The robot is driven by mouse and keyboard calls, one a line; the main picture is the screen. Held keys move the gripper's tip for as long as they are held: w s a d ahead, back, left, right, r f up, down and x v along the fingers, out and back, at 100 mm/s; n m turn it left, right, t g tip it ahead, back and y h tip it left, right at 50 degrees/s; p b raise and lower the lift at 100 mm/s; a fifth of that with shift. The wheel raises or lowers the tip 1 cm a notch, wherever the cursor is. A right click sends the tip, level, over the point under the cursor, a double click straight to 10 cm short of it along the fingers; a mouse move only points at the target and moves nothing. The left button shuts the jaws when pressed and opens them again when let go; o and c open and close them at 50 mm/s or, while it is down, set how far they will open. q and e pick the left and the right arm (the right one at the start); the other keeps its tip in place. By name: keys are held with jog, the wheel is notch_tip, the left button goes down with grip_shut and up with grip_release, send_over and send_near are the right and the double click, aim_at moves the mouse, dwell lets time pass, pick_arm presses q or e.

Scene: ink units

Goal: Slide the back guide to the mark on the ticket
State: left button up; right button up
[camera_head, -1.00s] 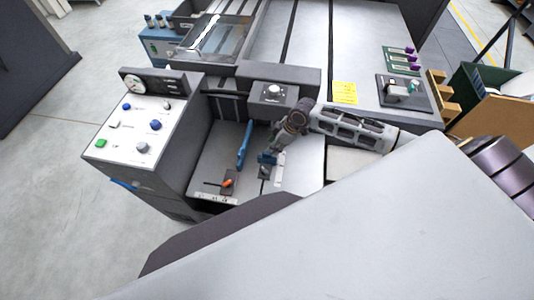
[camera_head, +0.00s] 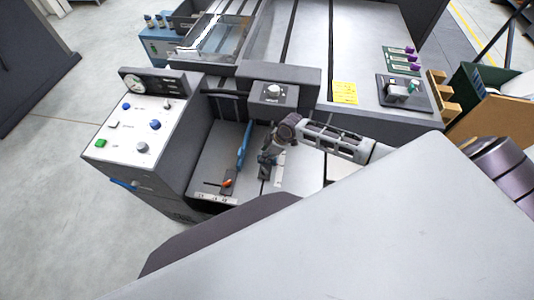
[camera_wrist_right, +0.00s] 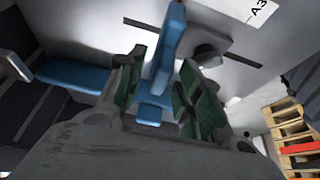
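The feed tray (camera_head: 217,167) of a grey machine carries a tall blue guide plate (camera_head: 244,145), an orange knob (camera_head: 227,182) and a white scale strip (camera_head: 216,198). My right gripper (camera_head: 266,160) is low over the tray, right of the tall plate, at a small blue piece on a dark base (camera_head: 264,173). In the right wrist view, a blue upright (camera_wrist_right: 168,45) stands between my green-padded fingers (camera_wrist_right: 160,95); whether both pads touch it is unclear. The yellow ticket (camera_head: 345,92) lies on the machine top; its writing is too small to read. My left gripper is out of view.
A control panel (camera_head: 140,125) with buttons and a gauge stands left of the tray. A dark block with a white knob (camera_head: 272,92) overhangs the tray's back. The wrist view shows an A3 label (camera_wrist_right: 260,12) and a wooden pallet (camera_wrist_right: 290,125).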

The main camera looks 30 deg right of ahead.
jog(key=shift+c, duration=0.3)
grip_shut()
jog(key=shift+w+d+b, duration=0.3)
jog(key=shift+w+d, duration=0.75)
jog(key=shift+w, duration=0.3)
jog(key=shift+o, duration=0.3)
grip_release()
